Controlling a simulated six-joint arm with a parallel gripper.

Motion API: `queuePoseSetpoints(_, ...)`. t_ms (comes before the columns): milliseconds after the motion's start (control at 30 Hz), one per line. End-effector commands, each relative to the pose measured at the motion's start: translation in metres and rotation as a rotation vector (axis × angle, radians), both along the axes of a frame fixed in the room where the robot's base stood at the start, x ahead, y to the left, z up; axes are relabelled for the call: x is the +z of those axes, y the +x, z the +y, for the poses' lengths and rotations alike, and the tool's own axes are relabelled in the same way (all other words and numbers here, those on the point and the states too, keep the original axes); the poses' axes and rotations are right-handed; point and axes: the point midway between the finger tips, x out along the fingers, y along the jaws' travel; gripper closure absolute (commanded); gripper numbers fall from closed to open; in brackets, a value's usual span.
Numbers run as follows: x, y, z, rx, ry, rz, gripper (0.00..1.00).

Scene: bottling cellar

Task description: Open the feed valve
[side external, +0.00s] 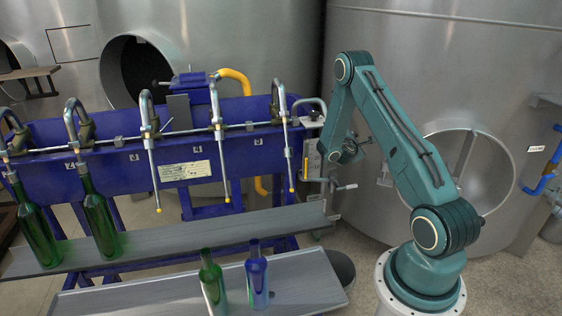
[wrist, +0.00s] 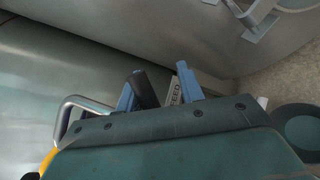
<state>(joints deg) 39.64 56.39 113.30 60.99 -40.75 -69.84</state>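The blue filling machine (side external: 100,160) stands at left in the side view. A light plate and small yellow part (side external: 306,166) are at its right end, with a grey bar-ended fitting (side external: 343,187) just below; I cannot tell which part turns the feed valve. In the wrist view a tilted plate reading FEED (wrist: 174,93) shows between the two blue fingers of my gripper (wrist: 160,72). The fingers are apart. A dark strip lies along the left finger; I cannot tell if it is a pad or a handle. In the side view my gripper (side external: 364,141) is small, right of the machine's end.
Green bottles (side external: 100,220) stand on the grey shelf (side external: 170,243); a green and a blue bottle (side external: 257,275) stand on the front shelf (side external: 310,285). Large steel tanks (side external: 400,60) rise behind. A curved pipe (side external: 312,101) tops the machine's right end. A blue pipe (side external: 545,182) is far right.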

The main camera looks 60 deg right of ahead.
Motion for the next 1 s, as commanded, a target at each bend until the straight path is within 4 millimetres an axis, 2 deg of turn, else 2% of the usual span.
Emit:
queuePoseSetpoints(67, -0.002, -0.001, -0.001, -0.001, 0.023, -0.023, 0.63)
queuePoseSetpoints(267, 0.004, -0.003, 0.023, 0.003, 0.024, -0.020, 0.63)
queuePoseSetpoints(1000, 0.031, -0.016, 0.122, 0.004, 0.023, -0.019, 0.63)
